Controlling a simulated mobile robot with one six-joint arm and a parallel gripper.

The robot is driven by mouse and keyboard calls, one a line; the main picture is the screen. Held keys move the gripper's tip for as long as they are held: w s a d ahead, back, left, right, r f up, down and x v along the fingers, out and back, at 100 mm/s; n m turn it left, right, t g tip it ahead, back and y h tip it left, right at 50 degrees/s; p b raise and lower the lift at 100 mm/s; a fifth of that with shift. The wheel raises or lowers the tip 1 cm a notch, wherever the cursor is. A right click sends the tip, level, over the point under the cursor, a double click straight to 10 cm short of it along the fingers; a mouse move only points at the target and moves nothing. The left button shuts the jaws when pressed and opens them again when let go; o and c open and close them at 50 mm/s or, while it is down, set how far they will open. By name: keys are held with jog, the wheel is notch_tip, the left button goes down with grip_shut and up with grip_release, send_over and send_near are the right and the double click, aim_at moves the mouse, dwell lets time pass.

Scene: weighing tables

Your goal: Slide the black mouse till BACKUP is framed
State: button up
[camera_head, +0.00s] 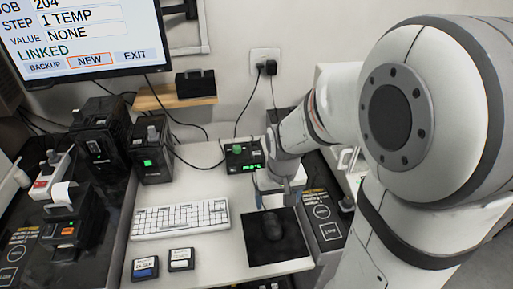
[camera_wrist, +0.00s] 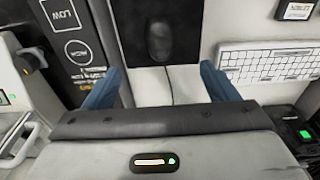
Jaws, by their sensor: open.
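The black mouse (camera_head: 272,226) sits on a black mat (camera_head: 257,252) at the front right of the white table. In the wrist view the mouse (camera_wrist: 160,42) lies beyond the fingertips, roughly centred between them, with its cord running back toward me. My gripper (camera_head: 274,197) is open and empty near the mat's back edge; its blue fingers (camera_wrist: 159,76) are spread wide and apart from the mouse. The monitor (camera_head: 82,40) shows BACKUP (camera_head: 45,66), NEW (camera_head: 90,60) and EXIT (camera_head: 135,54) in a row. An orange frame is around NEW.
A white keyboard (camera_head: 181,219) lies left of the mat. Two small labelled boxes (camera_head: 146,268) (camera_head: 181,260) lie in front of it. A dark panel with LOW (camera_wrist: 62,15) borders the mat's right side in the head view.

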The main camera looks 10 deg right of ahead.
jog(key=g, duration=0.1)
send_over(272, 222)
notch_tip(272, 222, down, 10)
jog(key=shift+r, duration=0.1)
jog(key=shift+f, duration=3.9)
jog(key=c, duration=1.1)
jog(key=shift+a, duration=2.3)
